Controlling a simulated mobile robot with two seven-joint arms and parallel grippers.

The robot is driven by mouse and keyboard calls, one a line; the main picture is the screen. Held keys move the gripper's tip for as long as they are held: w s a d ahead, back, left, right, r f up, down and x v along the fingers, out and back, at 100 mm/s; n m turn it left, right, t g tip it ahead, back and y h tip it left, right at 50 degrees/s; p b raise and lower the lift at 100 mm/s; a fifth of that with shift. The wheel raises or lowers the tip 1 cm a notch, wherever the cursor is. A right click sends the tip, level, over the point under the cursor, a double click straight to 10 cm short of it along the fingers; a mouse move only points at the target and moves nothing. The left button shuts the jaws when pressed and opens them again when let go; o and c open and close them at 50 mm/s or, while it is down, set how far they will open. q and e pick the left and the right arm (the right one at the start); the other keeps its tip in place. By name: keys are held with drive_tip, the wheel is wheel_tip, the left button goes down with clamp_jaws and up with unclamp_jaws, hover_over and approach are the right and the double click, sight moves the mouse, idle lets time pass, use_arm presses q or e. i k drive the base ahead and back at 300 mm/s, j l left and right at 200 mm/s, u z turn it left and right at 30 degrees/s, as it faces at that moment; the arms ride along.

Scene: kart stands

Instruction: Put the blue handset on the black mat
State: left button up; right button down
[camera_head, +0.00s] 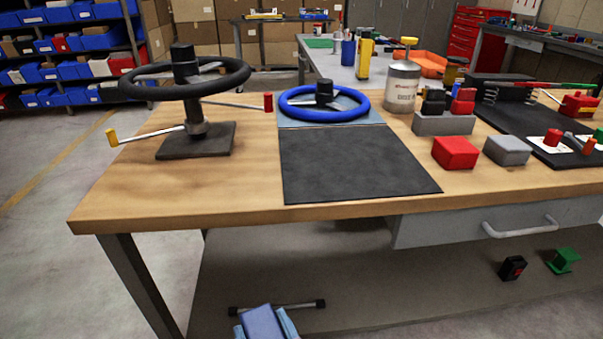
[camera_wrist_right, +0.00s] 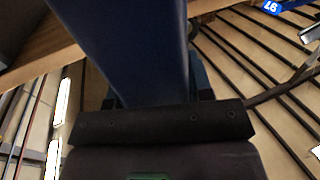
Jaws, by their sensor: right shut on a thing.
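The blue handset (camera_head: 260,324) shows at the bottom edge of the head view, below and in front of the workbench. My right gripper (camera_head: 266,329) is shut on it, with light-blue fingers on either side. In the right wrist view the handset (camera_wrist_right: 130,45) is a long dark-blue body running up from the gripper (camera_wrist_right: 158,100); its far end is cut off. The black mat (camera_head: 350,165) lies flat and bare at the front of the wooden bench top, above and beyond the handset. My left gripper is not in view.
A blue steering wheel (camera_head: 325,104) lies behind the mat. A black wheel on a stand (camera_head: 195,140) with levers stands left. A red box (camera_head: 455,152) and grey box (camera_head: 507,150) lie right.

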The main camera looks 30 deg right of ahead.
sight(357, 171)
drive_tip(key=i+j+u, duration=0.2)
drive_tip(key=u, duration=0.25)
drive_tip(key=i+j+u, duration=0.25)
drive_tip(key=u, duration=0.2)
drive_tip(key=i+j+u, duration=0.2)
drive_tip(key=u, duration=0.25)
drive_tip(key=i+u, duration=0.45)
drive_tip(key=i+j+z, duration=0.1)
drive_tip(key=i+z, duration=0.25)
drive_tip(key=i+j+z, duration=0.15)
drive_tip(key=z, duration=0.2)
drive_tip(key=i+z, duration=0.15)
drive_tip(key=z, duration=0.25)
drive_tip(key=i+j+z, duration=0.1)
drive_tip(key=z, duration=0.25)
drive_tip(key=i+j+z, duration=0.1)
drive_tip(key=z, duration=0.3)
drive_tip(key=i+j+z, duration=0.1)
drive_tip(key=z, duration=0.3)
drive_tip(key=i+j+z, duration=0.2)
drive_tip(key=z, duration=0.15)
drive_tip(key=i+j+z, duration=0.25)
drive_tip(key=z, duration=0.15)
